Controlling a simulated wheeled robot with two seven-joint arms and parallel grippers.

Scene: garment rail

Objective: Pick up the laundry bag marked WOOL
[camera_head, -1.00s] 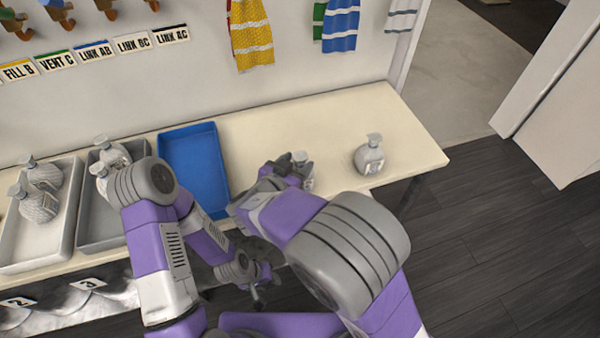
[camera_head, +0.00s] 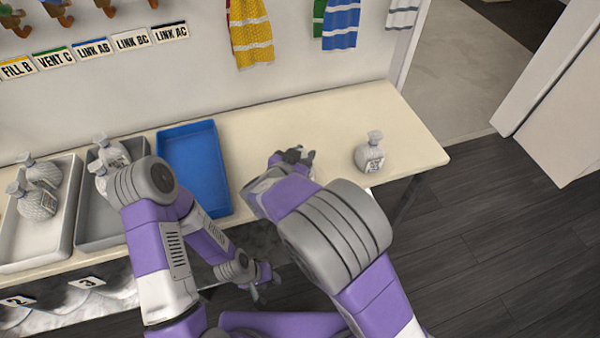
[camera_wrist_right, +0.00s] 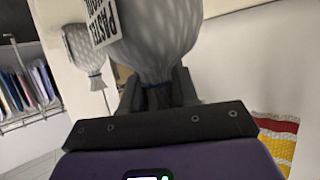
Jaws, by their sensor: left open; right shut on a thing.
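My right gripper (camera_head: 294,156) is over the table right of the blue tray. In the right wrist view it is shut on the neck of a grey speckled laundry bag (camera_wrist_right: 160,50). That bag's label reads roughly "PASTEL", partly cut off. A second bag (camera_head: 370,153) stands on the table to the right; its label is too small to read, and a bag (camera_wrist_right: 82,50) also shows at the left in the wrist view. More bags (camera_head: 42,172) (camera_head: 110,153) stand in the trays at left. No label legibly reads WOOL. My left gripper (camera_head: 260,284) is open and empty below the table's front edge.
The blue tray (camera_head: 193,160) looks empty. A light grey tray (camera_head: 20,245) and a darker grey tray (camera_head: 92,225) hold bags. The table (camera_head: 405,135) is clear around the right-hand bag. Striped cloths (camera_head: 250,35) hang above the table's back.

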